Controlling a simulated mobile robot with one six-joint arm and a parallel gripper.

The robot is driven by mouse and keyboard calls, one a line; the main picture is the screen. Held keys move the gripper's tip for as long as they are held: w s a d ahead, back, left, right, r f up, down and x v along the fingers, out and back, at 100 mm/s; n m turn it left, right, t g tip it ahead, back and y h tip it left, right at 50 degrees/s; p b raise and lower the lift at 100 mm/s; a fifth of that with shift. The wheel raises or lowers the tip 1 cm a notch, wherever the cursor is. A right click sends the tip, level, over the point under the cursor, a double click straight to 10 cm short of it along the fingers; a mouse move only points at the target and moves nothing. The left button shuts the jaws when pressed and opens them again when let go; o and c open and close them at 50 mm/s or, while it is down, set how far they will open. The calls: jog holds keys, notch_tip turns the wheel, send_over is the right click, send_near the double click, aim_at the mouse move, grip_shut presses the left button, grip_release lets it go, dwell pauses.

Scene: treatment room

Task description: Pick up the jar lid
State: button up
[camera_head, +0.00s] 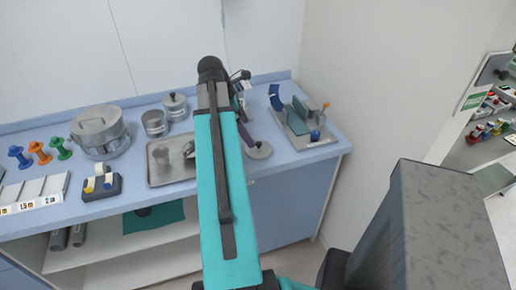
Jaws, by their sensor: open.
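An open metal jar (154,125) stands left of the arm without a lid. A second metal jar (175,109) behind it wears a knobbed lid. My gripper cannot be made out; my arm's upper link covers the middle of the counter and hides what is behind it.
A metal tray (153,181) with metalware lies left of my arm. A large metal drum (100,133) and coloured spools (40,153) stand farther left. A wall bounds the counter's right end.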

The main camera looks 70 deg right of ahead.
aim_at(255, 149)
jog(key=shift+x, duration=2)
jog(key=shift+p+x, duration=1)
jog(key=shift+x, duration=1.55)
jog(key=shift+d, duration=0.1)
jog(key=shift+c, duration=0.4)
jog(key=c, duration=0.9)
jog(key=shift+w+r, duration=0.1)
jog(key=shift+r, duration=0.1)
